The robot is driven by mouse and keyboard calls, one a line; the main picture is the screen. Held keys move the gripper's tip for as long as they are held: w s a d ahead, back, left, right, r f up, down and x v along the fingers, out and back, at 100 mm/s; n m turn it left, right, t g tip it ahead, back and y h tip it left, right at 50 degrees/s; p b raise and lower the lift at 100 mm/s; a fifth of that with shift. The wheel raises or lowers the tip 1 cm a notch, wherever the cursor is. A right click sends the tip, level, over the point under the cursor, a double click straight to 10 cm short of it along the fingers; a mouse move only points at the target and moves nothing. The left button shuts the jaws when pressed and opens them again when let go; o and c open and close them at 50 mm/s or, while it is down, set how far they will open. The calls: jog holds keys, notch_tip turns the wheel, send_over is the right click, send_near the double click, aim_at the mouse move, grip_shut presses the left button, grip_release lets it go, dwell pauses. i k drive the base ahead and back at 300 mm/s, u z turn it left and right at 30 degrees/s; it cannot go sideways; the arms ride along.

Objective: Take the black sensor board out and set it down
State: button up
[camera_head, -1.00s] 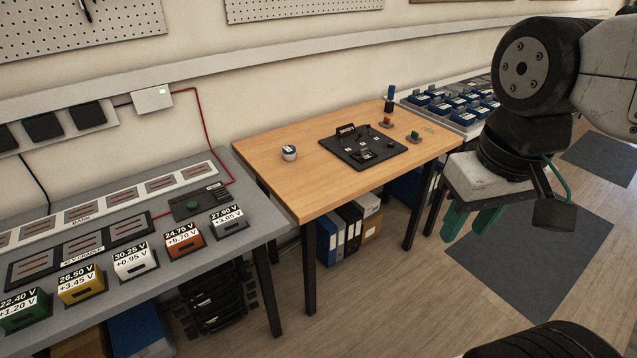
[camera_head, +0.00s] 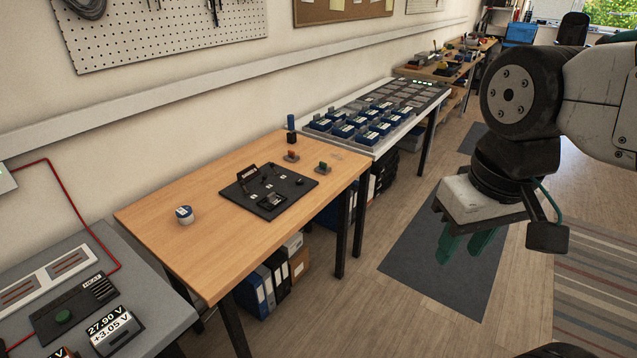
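A black mat-like panel (camera_head: 242,203) lies on the wooden table (camera_head: 190,255), with several small dark parts on it. A small upright black plate with pale lettering (camera_head: 247,174) stands at its back edge. A dark boxy part (camera_head: 272,201) sits near its front. I cannot tell at this size which part is the black sensor board. My gripper (camera_head: 466,243) hangs at the right over the floor, well away from the table. Its two green fingers are apart with nothing seen between them.
A round white-and-blue tin (camera_head: 184,215), an orange-topped block (camera_head: 291,156), a green-topped block (camera_head: 322,167) and a blue-topped post (camera_head: 291,128) stand on the table. A bench with blue bins (camera_head: 342,130) is behind. The grey bench (camera_head: 150,305) is at left. Front-left table is clear.

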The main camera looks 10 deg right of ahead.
aim_at(272, 200)
jog(key=z, duration=0.3)
jog(key=i, duration=1.35)
jog(key=u, duration=0.5)
